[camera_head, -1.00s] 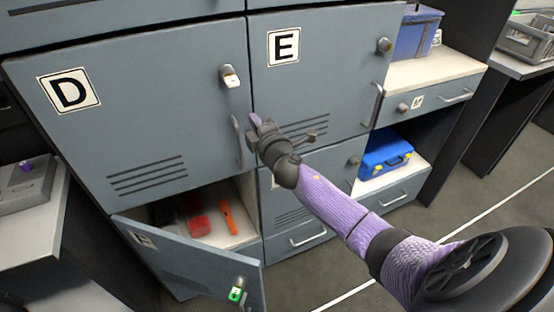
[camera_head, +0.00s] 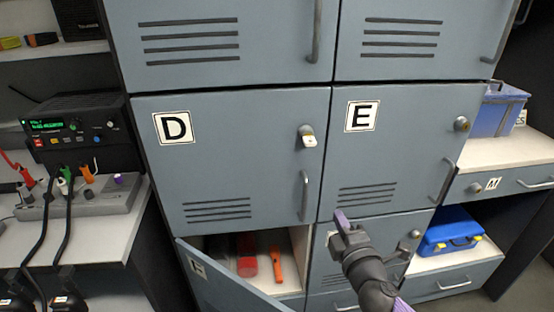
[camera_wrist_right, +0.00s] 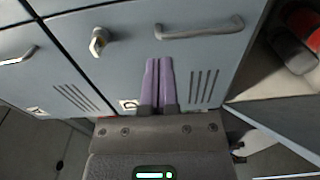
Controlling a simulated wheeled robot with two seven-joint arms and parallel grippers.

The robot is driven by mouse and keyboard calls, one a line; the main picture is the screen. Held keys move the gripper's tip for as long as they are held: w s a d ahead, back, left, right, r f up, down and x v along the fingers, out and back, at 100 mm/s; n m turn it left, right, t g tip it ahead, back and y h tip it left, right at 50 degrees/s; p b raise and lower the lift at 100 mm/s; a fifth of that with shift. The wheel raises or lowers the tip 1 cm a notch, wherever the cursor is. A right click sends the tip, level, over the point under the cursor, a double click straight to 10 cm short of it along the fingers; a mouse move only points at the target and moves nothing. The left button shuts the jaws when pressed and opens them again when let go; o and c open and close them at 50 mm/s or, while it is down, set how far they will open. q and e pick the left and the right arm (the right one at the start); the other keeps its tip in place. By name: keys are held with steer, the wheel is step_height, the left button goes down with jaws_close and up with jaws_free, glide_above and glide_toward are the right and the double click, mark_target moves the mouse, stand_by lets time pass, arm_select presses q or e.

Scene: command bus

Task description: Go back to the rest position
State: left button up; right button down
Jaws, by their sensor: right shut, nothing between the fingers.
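My right gripper (camera_head: 341,217) is in front of the lockers, low and right of centre in the head view, near the lower edge of door E (camera_head: 398,145). In the right wrist view its two purple fingers (camera_wrist_right: 158,75) are together with nothing between them. Door D (camera_head: 235,160) is closed, with a key or tag in its lock. The locker below D has its door (camera_head: 225,285) swung open. My left gripper is not in view.
Inside the open locker are a red object (camera_head: 246,255) and an orange object (camera_head: 276,265). A blue case (camera_head: 450,235) sits on a shelf at right, a blue bin (camera_head: 495,112) above it. A black radio unit (camera_head: 80,130) stands on the left with cables.

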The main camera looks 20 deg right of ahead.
steer(key=s+a+f+m+g, duration=0.1)
steer(key=s+f+m+g, duration=0.4)
steer(key=f, duration=0.8)
steer(key=s+f+m+g, duration=0.1)
steer(key=s+f+g, duration=0.3)
steer(key=s+f, duration=0.55)
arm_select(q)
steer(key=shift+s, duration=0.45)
arm_select(e)
steer(key=s+a+f+m+g+y, duration=0.1)
steer(key=s+a+f+m+g, duration=0.1)
steer(key=s+f, duration=0.3)
steer(key=s+a+f+m+g+y, duration=0.1)
steer(key=s+f, duration=0.5)
steer(key=s, duration=0.7)
steer(key=s+a+f+m+g, duration=0.4)
steer(key=s+f+g, duration=0.1)
steer(key=s, duration=0.4)
steer(key=shift+s+a+f+g+y, duration=0.15)
steer(key=shift+s+g+y, duration=0.05)
steer(key=shift+g+y, duration=0.2)
